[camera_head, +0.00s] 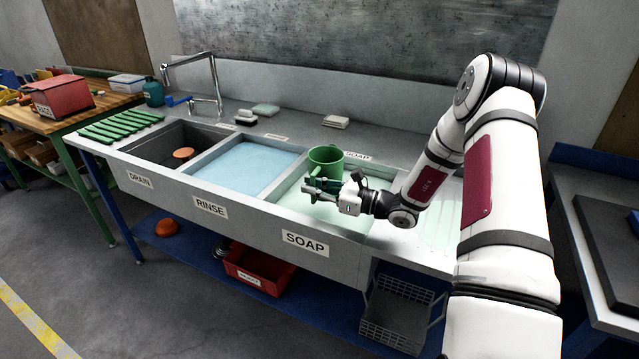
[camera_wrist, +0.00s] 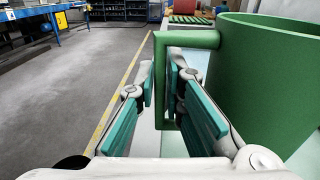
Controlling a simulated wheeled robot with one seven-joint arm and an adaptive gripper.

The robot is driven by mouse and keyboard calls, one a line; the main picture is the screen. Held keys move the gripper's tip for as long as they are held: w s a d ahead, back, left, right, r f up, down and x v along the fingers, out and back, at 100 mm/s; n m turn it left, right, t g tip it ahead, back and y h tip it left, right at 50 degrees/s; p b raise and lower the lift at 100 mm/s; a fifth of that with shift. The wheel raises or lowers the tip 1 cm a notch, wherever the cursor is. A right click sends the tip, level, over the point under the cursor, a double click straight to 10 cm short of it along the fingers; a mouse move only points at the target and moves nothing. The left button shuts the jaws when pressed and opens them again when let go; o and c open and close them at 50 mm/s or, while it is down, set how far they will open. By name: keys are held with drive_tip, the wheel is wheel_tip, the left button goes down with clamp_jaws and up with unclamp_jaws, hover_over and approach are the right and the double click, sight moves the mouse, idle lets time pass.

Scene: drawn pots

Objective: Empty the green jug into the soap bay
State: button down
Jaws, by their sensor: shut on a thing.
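The green jug (camera_head: 326,160) is upright above the soap bay (camera_head: 290,199), the right one of three labelled bays. My gripper (camera_head: 318,186) is at the jug's near side. In the wrist view my gripper (camera_wrist: 165,108) has its teal pads on either side of the jug's handle (camera_wrist: 187,40), shut on it. The jug's body (camera_wrist: 262,75) fills the right of that view. The soap bay holds pale green liquid. The jug's inside is partly seen in the head view, and its contents cannot be told.
The rinse bay (camera_head: 247,163) holds blue liquid. The drain bay (camera_head: 166,143) holds an orange-brown round thing (camera_head: 183,153). A tap (camera_head: 213,75) stands behind them. White and pale green blocks lie on the back ledge. A red bin (camera_head: 257,270) and a wire basket (camera_head: 397,309) are below.

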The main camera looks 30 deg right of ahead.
drive_tip(key=s+a+r+p, duration=0.1)
drive_tip(key=s+r+p, duration=0.2)
drive_tip(key=s+p, duration=0.1)
drive_tip(key=shift+s+r, duration=0.3)
drive_tip(key=shift+r, duration=0.1)
